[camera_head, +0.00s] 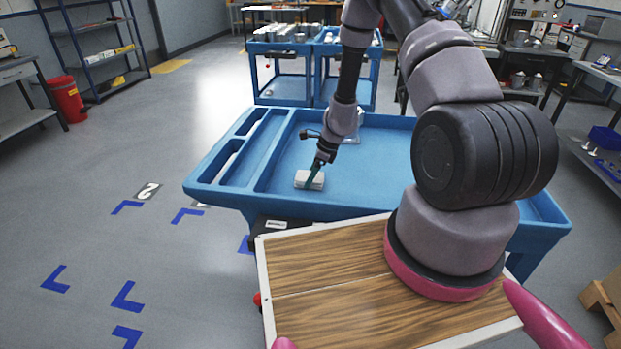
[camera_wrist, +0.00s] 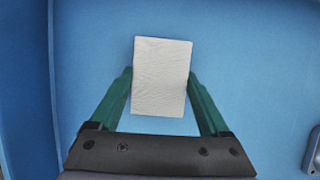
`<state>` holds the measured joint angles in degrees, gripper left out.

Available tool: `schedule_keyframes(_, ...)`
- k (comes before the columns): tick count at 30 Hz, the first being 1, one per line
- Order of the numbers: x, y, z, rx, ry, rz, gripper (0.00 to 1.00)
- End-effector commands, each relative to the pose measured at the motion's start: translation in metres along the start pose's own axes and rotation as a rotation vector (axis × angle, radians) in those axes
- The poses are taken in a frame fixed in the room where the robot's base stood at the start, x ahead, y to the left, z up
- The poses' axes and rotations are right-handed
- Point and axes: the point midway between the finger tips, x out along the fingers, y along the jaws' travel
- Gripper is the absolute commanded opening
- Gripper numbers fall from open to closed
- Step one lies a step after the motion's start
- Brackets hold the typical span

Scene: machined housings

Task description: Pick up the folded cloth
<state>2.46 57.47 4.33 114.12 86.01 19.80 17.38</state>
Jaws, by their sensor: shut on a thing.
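The folded cloth (camera_head: 309,180) is a small white block-like rectangle in the blue tray top of a cart, near its front edge. In the wrist view the cloth (camera_wrist: 161,77) lies between the two green fingers, with its far end reaching past the fingertips. My gripper (camera_head: 314,177) points down at the cloth and is shut on it, one finger at each side; it also shows in the wrist view (camera_wrist: 160,85). I cannot tell whether the cloth is lifted clear of the tray floor.
The blue cart tray (camera_head: 385,160) has raised rims and narrow compartments (camera_head: 232,155) on its left. Another object (camera_wrist: 314,152) lies at the right edge of the wrist view. Its tray floor around the cloth is mostly clear. More blue carts (camera_head: 285,90) stand behind.

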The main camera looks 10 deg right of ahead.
Motion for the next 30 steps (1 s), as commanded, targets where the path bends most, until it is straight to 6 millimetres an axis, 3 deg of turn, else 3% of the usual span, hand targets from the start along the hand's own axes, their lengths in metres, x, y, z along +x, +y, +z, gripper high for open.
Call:
schedule_keyframes(5, -0.017, -0.001, 0.008, -0.003, -0.001, -0.003, 0.17)
schedule_keyframes(18, -0.083, 0.000, 0.035, -0.003, -0.001, -0.001, 0.17)
schedule_keyframes(30, -0.095, 0.000, 0.039, 0.001, 0.000, 0.000, 0.17)
